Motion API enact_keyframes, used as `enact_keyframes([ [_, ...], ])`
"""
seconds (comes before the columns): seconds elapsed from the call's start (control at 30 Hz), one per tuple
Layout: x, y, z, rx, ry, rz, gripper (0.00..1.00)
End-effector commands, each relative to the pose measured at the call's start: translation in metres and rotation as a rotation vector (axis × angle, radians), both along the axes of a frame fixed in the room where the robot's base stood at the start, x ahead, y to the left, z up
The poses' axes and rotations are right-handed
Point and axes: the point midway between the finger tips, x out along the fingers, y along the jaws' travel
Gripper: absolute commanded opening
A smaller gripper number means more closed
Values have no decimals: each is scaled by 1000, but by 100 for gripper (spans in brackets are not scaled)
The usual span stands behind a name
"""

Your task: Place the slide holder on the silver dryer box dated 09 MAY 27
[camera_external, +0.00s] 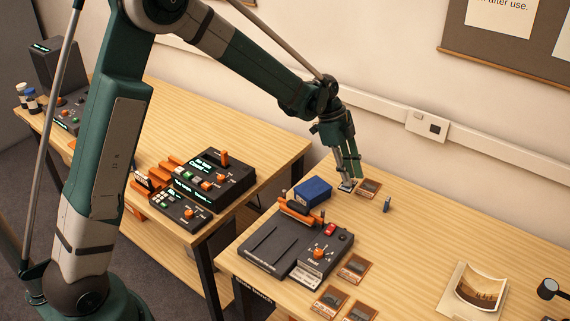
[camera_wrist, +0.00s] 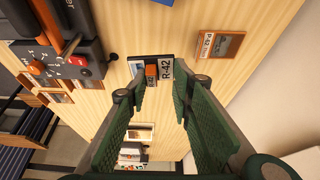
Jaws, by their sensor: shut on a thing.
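My gripper (camera_external: 347,178) points down over the back part of the right table, beside the blue box. It is shut on a small dark holder (camera_external: 346,186) with a pale face. In the wrist view my gripper (camera_wrist: 160,97) has its green fingers on either side of this holder, which bears a white R-42 label (camera_wrist: 166,69) and an orange part. The holder is at or just above the table; I cannot tell whether it touches. I cannot make out a silver dryer box, and no date is legible.
A dark device (camera_external: 280,247) with orange parts and a blue box (camera_external: 313,190) stand left of my gripper. A picture card (camera_external: 369,188) and a small blue-grey item (camera_external: 387,204) are to the right. A photo stand (camera_external: 478,290) is further right. Bare wood lies between.

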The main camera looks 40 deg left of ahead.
Motion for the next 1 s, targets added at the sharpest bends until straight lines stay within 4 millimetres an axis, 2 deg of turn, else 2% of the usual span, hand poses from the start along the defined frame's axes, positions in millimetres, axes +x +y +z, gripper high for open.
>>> enact_keyframes([
  [0.53,17,155,23,0,-2,174,14],
  [1.0,7,291,42,1,-3,327,14],
])
